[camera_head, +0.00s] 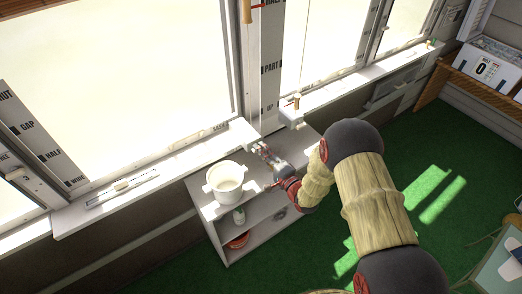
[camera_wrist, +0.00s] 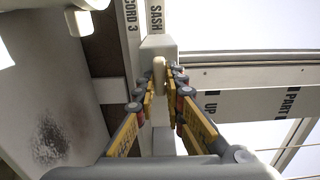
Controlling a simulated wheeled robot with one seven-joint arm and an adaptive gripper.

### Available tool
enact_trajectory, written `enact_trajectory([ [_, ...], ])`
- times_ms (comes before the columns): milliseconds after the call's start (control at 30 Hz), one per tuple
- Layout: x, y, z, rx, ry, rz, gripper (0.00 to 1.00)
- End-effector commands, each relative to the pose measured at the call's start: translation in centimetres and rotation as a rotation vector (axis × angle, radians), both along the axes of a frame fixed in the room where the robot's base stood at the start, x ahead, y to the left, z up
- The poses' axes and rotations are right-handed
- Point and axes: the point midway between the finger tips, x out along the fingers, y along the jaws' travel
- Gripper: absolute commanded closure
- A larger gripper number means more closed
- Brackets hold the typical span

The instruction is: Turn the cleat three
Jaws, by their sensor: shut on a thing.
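The cleat (camera_wrist: 159,76) is a small cream-tan upright piece on a white block (camera_wrist: 157,47), below white boards lettered "SASH" and "CORD 3" in the wrist view. My gripper (camera_wrist: 162,88) has its yellow-and-grey fingers on both sides of the cleat, shut on it. In the head view my gripper (camera_head: 259,148) reaches the front of the window sill, above the shelf unit. The cleat cannot be made out there, and the fingers cover part of it in the wrist view.
A white pot (camera_head: 226,181) stands on the grey shelf unit (camera_head: 205,206), left of my gripper. A small tan upright piece (camera_head: 296,101) stands on another white block (camera_head: 291,116) to the right. The window sill (camera_head: 160,180) runs behind.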

Motion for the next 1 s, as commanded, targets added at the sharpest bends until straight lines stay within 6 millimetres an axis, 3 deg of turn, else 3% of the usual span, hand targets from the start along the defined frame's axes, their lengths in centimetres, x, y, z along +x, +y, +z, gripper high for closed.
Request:
enact_trajectory([
  [433,0.08,-0.10,-0.01,0.007,0.005,-0.003,1.00],
  [467,0.08,-0.10,-0.02,0.007,0.005,-0.003,0.87],
  [700,0.03,-0.05,-0.02,0.007,0.004,-0.002,0.73],
  [1000,0.01,-0.03,-0.02,0.007,0.004,-0.001,0.70],
])
